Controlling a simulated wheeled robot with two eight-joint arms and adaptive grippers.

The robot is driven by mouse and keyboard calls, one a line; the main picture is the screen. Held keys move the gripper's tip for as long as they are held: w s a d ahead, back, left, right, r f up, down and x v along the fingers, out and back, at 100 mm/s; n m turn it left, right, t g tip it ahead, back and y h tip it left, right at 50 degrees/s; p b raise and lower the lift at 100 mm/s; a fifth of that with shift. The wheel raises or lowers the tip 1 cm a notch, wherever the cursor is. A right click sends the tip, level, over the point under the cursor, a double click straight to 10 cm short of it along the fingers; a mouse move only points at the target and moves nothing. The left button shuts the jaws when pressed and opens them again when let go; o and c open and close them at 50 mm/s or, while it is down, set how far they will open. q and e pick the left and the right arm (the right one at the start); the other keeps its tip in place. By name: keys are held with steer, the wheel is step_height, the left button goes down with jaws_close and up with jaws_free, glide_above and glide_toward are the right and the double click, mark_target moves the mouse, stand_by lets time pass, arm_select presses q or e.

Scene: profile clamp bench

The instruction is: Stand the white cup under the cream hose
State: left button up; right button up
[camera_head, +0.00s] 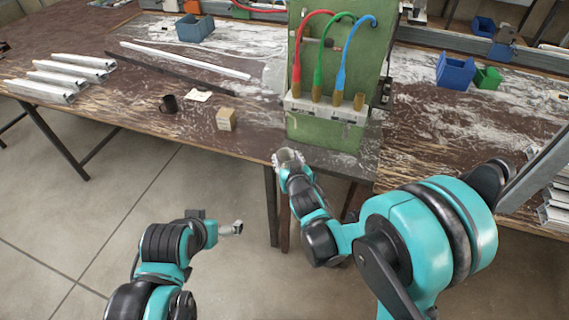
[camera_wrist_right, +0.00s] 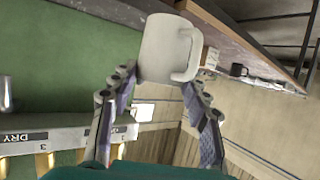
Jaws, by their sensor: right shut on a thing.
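The white cup (camera_wrist_right: 165,48) is between the two fingers of my right gripper (camera_wrist_right: 158,80), which is shut on it; its handle faces right in the right wrist view. In the head view the cup (camera_head: 288,157) shows small at the tip of my right arm, in front of the table edge and left of the green stand's foot. The green stand (camera_head: 318,134) carries a red hose (camera_head: 297,65), a green hose (camera_head: 321,62) and a blue hose (camera_head: 342,62), with brass ends. I see no cream hose. My left gripper (camera_head: 233,228) is low over the floor; its fingers are unclear.
A dark mug (camera_head: 168,103) and a small cardboard box (camera_head: 226,119) stand on the table left of the stand. Metal profiles (camera_head: 62,75) lie further left. Blue bins (camera_head: 456,70) stand right of the stand. A white labelled strip (camera_head: 325,108) crosses the stand's front.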

mark_target(290, 152)
steer(key=shift+w+d+f, duration=0.1)
steer(key=shift+w+d, duration=0.1)
steer(key=shift+w, duration=0.35)
steer(key=shift+w+d+f, duration=0.15)
steer(key=shift+w+d, duration=0.05)
steer(key=shift+w, duration=0.4)
steer(key=shift+w+d+f, duration=0.1)
steer(key=shift+w+d, duration=0.1)
steer(key=shift+w, duration=0.35)
steer(key=shift+w+d+f+b, duration=0.1)
steer(key=shift+w+d+b, duration=0.2)
steer(key=shift+w, duration=0.7)
steer(key=shift+w+d+b, duration=0.1)
steer(key=shift+w+d, duration=0.25)
steer(key=shift+w, duration=0.7)
steer(key=shift+w+d+f+b, duration=0.15)
steer(key=shift+w+d, duration=0.2)
steer(key=shift+w, duration=0.65)
steer(key=shift+r, duration=0.1)
steer(key=shift+f+b, duration=0.35)
steer(key=shift+b, duration=0.1)
steer(key=o, duration=1.3)
steer(key=shift+o, duration=0.2)
steer(key=shift+s, duration=0.1)
steer(key=s+d, duration=0.2)
steer(key=s, duration=0.7)
steer(key=shift+s+b, duration=0.35)
steer(key=shift+b, duration=0.1)
